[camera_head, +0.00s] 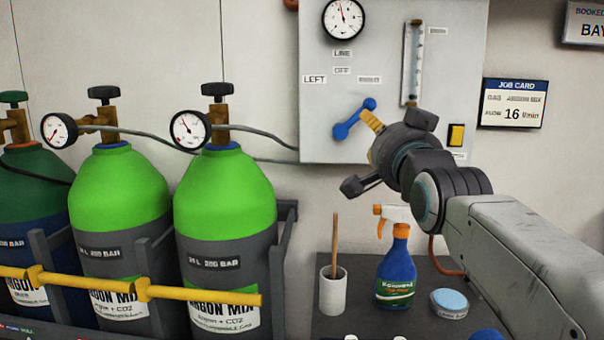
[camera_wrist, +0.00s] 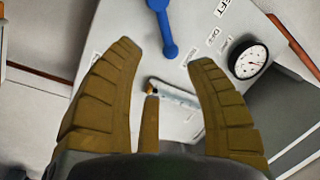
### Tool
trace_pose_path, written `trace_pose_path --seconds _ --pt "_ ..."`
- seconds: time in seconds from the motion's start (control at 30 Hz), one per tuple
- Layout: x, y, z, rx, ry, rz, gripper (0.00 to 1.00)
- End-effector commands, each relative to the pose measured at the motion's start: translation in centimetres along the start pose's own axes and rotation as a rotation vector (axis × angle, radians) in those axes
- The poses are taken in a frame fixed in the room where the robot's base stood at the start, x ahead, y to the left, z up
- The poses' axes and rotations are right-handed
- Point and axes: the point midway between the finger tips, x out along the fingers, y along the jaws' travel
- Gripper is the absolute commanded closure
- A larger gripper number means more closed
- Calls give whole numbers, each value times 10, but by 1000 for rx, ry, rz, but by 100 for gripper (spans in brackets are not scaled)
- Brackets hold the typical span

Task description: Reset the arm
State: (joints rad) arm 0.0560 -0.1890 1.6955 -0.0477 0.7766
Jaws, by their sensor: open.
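My gripper (camera_head: 374,136) is in front of the grey wall panel (camera_head: 385,60), just right of the blue lever (camera_head: 355,118). The blue lever also shows in the wrist view (camera_wrist: 165,35), beyond the fingertips. The fingers look apart from it, but the depth is hard to judge. In the head view the lever slants from lower left to upper right. Its mount is partly hidden by my gripper.
Green-topped gas cylinders (camera_head: 224,190) stand at left behind a yellow bar (camera_head: 200,296). A white cup (camera_head: 333,290), a blue spray bottle (camera_head: 396,270) and a round tin (camera_head: 449,303) stand on the dark bench below my arm. The panel carries a gauge (camera_head: 343,19), flow tube (camera_head: 412,65) and yellow switch (camera_head: 456,135).

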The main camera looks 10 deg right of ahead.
Motion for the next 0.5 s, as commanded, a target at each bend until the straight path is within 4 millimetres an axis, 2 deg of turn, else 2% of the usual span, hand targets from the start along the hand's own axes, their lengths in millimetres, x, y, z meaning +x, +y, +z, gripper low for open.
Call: trace_pose_path --seconds 0.1,0.27,0.5 --pt "-6 0 3 -39 -53 45 50" --pt "-25 14 21 -140 -198 155 50" --pt "-81 43 57 -321 -487 315 50"
